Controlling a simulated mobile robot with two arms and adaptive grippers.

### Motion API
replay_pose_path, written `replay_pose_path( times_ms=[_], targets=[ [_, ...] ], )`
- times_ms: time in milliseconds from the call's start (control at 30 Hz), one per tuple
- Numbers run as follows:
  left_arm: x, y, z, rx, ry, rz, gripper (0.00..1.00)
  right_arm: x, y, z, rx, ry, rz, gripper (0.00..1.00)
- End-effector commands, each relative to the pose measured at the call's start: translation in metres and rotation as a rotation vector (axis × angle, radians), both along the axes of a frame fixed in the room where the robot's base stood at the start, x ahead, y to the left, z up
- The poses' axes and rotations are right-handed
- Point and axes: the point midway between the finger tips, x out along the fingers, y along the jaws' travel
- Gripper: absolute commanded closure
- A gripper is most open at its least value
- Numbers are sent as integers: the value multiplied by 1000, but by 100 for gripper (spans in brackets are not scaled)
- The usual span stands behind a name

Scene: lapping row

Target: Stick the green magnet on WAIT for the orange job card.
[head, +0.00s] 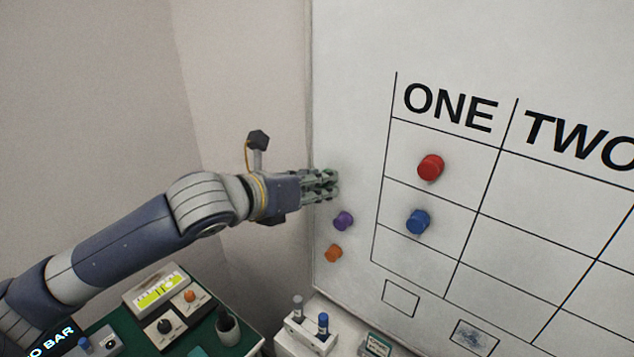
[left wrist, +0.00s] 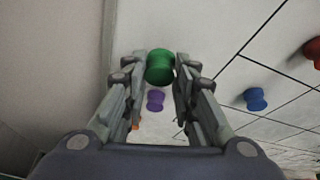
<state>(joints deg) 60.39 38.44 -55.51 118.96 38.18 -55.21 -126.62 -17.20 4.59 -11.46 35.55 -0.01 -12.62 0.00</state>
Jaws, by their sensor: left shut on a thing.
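The green magnet (left wrist: 160,67) is between the fingertips of my left gripper (left wrist: 160,72) in the left wrist view. The fingers are shut on it. In the head view my left gripper (head: 331,184) is at the left margin of the whiteboard (head: 350,120), left of the ONE column; its fingers mostly hide the magnet there. I cannot tell whether the magnet touches the board. No WAIT label and no orange job card can be made out. My right gripper is not in view.
A purple magnet (head: 343,221) and an orange magnet (head: 333,253) sit just below my left gripper. A red magnet (head: 431,167) and a blue magnet (head: 417,222) are in column ONE. Column TWO's visible cells are bare. A bench with a green top (head: 237,349) stands below my arm.

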Motion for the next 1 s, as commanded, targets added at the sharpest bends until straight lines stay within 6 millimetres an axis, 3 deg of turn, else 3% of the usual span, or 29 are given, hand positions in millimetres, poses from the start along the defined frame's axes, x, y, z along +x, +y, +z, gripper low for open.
replay_pose_path(
  times_ms=[1000],
  targets=[
    [-47, 35, 0, 0, 0, 1, 97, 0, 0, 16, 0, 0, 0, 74]
  ],
)
